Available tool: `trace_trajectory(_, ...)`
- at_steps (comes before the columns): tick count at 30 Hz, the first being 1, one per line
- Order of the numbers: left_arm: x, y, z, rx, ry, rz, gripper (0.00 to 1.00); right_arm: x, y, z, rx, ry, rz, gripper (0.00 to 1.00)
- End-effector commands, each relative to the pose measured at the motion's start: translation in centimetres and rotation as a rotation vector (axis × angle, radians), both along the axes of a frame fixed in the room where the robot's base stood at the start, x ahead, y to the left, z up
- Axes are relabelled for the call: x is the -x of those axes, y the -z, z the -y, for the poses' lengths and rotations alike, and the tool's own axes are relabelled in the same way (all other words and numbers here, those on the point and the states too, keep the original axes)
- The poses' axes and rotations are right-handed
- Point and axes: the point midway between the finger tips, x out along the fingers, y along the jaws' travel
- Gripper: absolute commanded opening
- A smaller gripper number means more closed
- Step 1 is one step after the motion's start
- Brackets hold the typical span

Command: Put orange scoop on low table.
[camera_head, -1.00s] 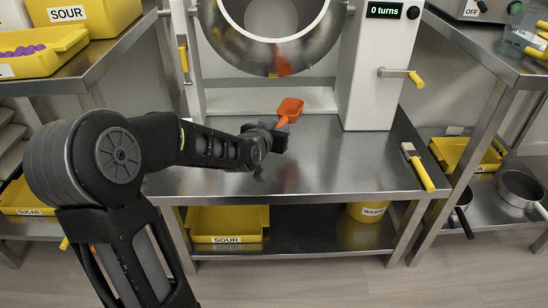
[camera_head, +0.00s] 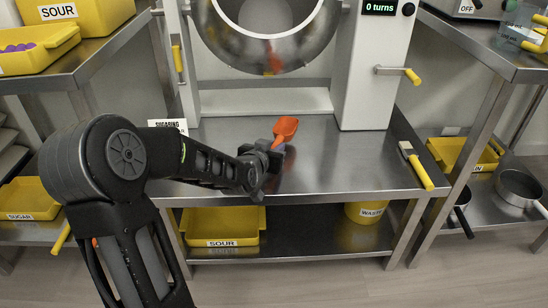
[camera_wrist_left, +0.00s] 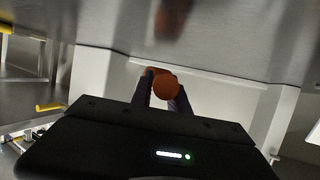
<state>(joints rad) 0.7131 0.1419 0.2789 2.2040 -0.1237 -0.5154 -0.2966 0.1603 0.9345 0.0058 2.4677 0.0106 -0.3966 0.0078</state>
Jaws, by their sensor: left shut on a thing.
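The orange scoop (camera_head: 285,127) is at the middle of the low metal table (camera_head: 330,165), in front of the drum machine. My left gripper (camera_head: 275,148) is shut on the scoop's handle end, with the scoop's bowl pointing away toward the machine. In the left wrist view the scoop's round orange end (camera_wrist_left: 166,87) shows between the two fingers. The scoop is low over the tabletop; I cannot tell whether it touches it. My right gripper is not in view.
The steel drum (camera_head: 268,35) stands behind the scoop. A yellow-handled brush (camera_head: 417,167) lies at the table's right end. A SUGARING sign (camera_head: 168,125) stands at the left back. The table's middle right is clear. Yellow bins, including SOUR (camera_head: 222,226), sit on the shelf below.

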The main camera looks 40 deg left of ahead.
Motion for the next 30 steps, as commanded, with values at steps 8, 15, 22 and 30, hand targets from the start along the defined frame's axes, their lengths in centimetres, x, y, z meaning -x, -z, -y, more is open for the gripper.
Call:
trace_trajectory(8,0.0,3.3,0.0,0.001,-0.001,-0.001,0.0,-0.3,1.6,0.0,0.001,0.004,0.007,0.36)
trace_trajectory(15,0.0,3.2,0.0,0.0,0.0,0.0,0.0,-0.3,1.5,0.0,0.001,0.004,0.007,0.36)
trace_trajectory(22,0.0,3.4,0.0,0.001,0.0,-0.001,0.3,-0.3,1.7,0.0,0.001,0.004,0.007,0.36)
trace_trajectory(30,0.0,3.4,0.0,0.001,0.0,-0.001,0.42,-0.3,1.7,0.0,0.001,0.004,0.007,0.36)
